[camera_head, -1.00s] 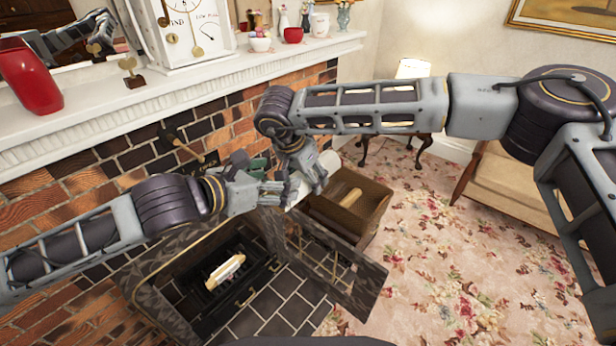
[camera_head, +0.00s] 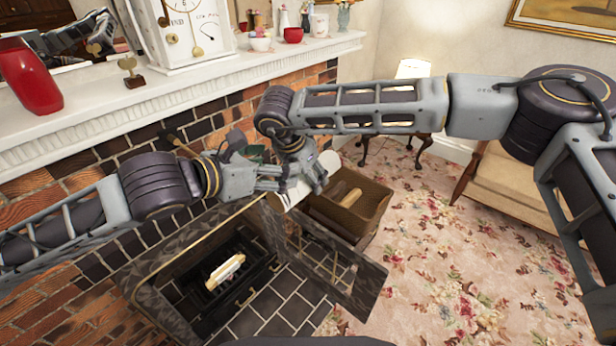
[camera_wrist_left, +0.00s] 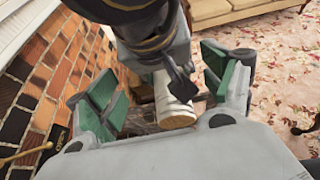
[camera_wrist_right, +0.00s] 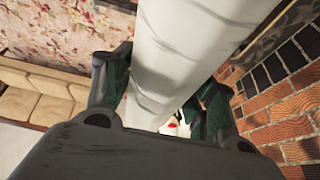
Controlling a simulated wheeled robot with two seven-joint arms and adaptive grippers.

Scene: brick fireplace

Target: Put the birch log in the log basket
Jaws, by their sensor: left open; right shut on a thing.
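The birch log (camera_head: 286,200) is a pale white cylinder held tilted above the left rim of the log basket. My right gripper (camera_head: 308,184) is shut on it; in the right wrist view the log (camera_wrist_right: 180,55) runs between the fingers (camera_wrist_right: 162,95). My left gripper (camera_head: 270,180) is open and empty beside the log's near end. In the left wrist view its green-padded fingers (camera_wrist_left: 168,88) are spread, with the log's end (camera_wrist_left: 175,108) showing between and beyond them.
The stove's open glass door (camera_head: 352,290) stands in front of the basket. A pale log (camera_head: 226,270) lies in the grate. The mantel (camera_head: 200,85) carries a clock and vases. Floral carpet (camera_head: 460,260) is clear to the right.

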